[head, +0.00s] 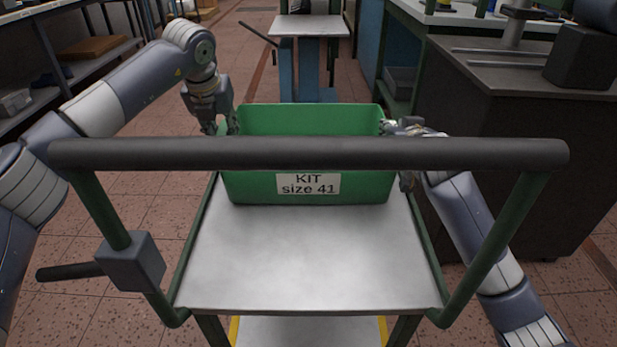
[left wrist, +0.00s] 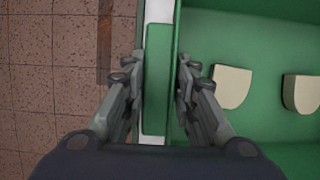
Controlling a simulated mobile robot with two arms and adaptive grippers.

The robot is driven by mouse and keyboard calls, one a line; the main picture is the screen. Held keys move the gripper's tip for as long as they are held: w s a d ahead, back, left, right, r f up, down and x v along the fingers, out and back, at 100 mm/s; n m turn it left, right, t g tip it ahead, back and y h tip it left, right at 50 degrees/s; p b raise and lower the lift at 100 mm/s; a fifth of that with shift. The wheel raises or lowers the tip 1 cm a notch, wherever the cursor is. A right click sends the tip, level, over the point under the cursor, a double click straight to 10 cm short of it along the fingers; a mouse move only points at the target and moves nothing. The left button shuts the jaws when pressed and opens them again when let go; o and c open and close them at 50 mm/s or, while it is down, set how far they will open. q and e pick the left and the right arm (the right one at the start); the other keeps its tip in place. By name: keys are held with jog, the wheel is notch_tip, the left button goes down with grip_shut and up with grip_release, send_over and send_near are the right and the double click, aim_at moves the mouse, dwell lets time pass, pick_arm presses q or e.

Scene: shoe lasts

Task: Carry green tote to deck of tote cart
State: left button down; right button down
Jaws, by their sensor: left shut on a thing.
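The green tote (head: 308,120), labelled "KIT size 41", is upright over the far part of the pale deck (head: 310,260) of the tote cart. I cannot tell whether its base touches the deck. My left gripper (head: 224,126) is shut on the tote's left wall; the left wrist view shows one finger on each side of that green wall (left wrist: 157,80). Cream-coloured pieces (left wrist: 232,88) lie inside the tote. My right gripper (head: 398,128) is at the tote's right wall, partly hidden by the cart handle, so its fingers do not show clearly.
The cart's dark handle bar (head: 310,154) crosses in front of the tote. A dark cabinet (head: 520,150) stands close on the right. A small pale-topped stand (head: 308,26) is beyond the tote. Shelving (head: 90,60) is at far left, with open tiled floor between.

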pick_arm(q)
jog(key=c, duration=1.3)
grip_release()
jog(key=shift+f, duration=0.1)
pick_arm(e)
jog(key=c, duration=1.3)
grip_release()
pick_arm(q)
jog(key=v, duration=1.2)
pick_arm(e)
jog(key=shift+v, duration=3.75)
